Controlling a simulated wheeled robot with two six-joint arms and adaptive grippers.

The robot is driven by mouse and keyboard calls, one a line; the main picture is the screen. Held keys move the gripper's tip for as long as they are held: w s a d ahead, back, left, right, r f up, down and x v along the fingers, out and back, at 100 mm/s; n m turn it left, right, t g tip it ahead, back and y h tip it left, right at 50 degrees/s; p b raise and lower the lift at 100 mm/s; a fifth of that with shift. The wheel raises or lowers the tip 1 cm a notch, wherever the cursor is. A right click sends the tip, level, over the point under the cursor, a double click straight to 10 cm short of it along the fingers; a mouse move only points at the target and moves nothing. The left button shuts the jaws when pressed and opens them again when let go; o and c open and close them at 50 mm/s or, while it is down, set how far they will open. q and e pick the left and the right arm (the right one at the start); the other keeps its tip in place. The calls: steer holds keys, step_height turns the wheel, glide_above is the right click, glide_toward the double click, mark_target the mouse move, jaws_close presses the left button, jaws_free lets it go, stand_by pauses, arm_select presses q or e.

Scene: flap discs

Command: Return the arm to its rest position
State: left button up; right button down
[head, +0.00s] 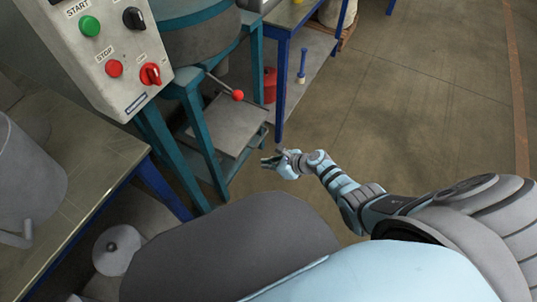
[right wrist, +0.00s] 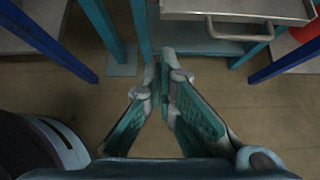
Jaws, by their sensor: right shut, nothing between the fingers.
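My right gripper (head: 270,162) hangs low over the floor in the head view, at the end of my right arm, which comes in from the right. It is beside the lower shelf of the teal machine stand. In the right wrist view the two teal-padded fingers of my right gripper (right wrist: 164,75) meet at their tips, with nothing between them. The floor and the stand's lower parts lie beyond the fingertips. My left gripper and left arm do not show in either view.
A control box (head: 110,50) with start and stop buttons stands at upper left. A lever with a red knob (head: 238,95) sticks out from the teal stand (head: 199,120). A table (head: 85,190) is at left. Open floor (head: 430,110) lies to the right.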

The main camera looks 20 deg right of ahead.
steer(key=shift+s+d+r, duration=0.1)
steer(key=shift+s+d, duration=0.05)
steer(key=shift+s, duration=0.1)
